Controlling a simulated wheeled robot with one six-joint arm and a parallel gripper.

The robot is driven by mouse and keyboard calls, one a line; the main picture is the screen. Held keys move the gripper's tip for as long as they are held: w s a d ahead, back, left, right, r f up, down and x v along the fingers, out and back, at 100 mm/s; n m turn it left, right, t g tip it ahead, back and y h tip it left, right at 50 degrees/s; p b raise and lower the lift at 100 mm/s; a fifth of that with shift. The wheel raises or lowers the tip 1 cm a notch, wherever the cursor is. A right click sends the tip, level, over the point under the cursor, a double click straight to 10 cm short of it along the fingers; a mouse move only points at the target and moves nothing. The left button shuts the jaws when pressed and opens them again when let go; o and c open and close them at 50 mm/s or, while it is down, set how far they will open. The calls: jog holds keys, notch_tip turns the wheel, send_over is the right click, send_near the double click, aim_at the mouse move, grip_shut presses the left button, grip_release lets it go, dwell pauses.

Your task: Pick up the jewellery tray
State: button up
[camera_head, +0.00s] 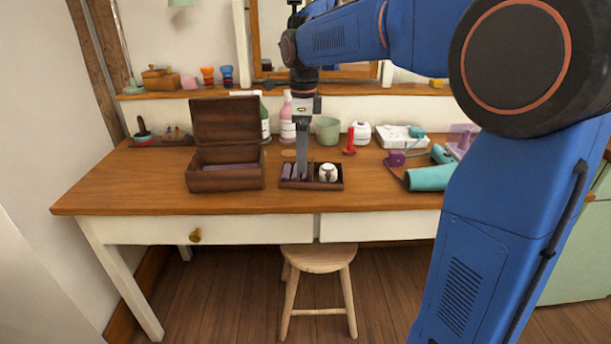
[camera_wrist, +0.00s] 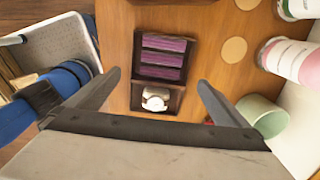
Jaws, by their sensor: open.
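The jewellery tray (camera_head: 312,187) is a small dark wooden tray lying flat on the wooden dressing table, near its front edge. It has purple padded rows in one part and a white, rounded item (camera_head: 328,173) in the other. In the wrist view the tray (camera_wrist: 163,83) lies ahead of my fingers, centred between them. My gripper (camera_head: 302,172) points down over the tray in the head view and hides part of its middle. In the wrist view my gripper (camera_wrist: 159,80) is open and empty, its fingers wide apart. I cannot tell the exact height of the fingertips above the tray.
An open dark wooden box (camera_head: 226,180) stands close to the tray's left. Behind are a pink bottle (camera_head: 287,125) and a green cup (camera_head: 328,130). A red candle (camera_head: 350,140) and a teal hairdryer (camera_head: 428,178) are to the right. A stool (camera_head: 318,258) stands in front.

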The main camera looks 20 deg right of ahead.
aim_at(312, 172)
jog(key=shift+s+d+f, duration=0.1)
jog(key=shift+d+f, duration=0.05)
jog(key=shift+f, duration=1.35)
jog(key=shift+d+f, duration=0.1)
jog(key=shift+f, duration=1.35)
jog(key=c, duration=0.9)
jog(key=shift+r, duration=0.15)
